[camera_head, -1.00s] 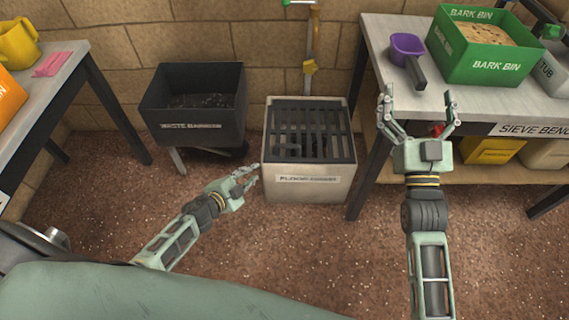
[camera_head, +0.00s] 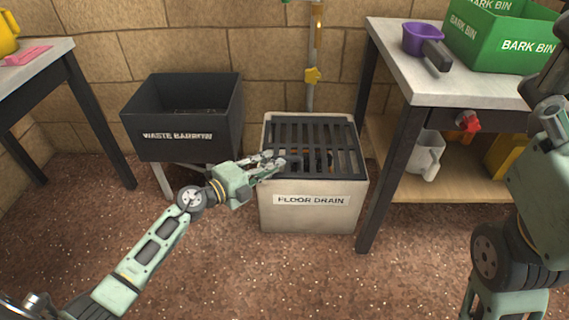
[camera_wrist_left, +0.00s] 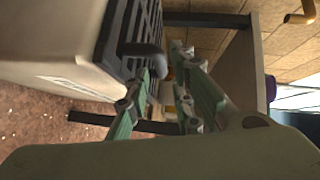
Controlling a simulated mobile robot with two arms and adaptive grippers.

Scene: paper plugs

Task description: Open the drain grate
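The dark slatted drain grate (camera_head: 318,134) lies flat across the top of the pale box labelled FLOOR DRAIN (camera_head: 310,215). My left gripper (camera_head: 277,162) is at the front left part of the grate. In the left wrist view its fingers (camera_wrist_left: 165,95) are apart, with a dark rounded handle (camera_wrist_left: 143,48) of the grate just ahead of and partly between them. I cannot tell whether they touch it. My right arm shows at the right edge, but its fingers are out of view.
The black waste barrow (camera_head: 185,118) stands left of the drain. The sieve bench (camera_head: 400,75) at the right holds a purple scoop (camera_head: 423,38) and a green bark bin (camera_head: 505,40). A yellow-handled pipe (camera_head: 312,75) rises behind the drain. Floor in front is clear.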

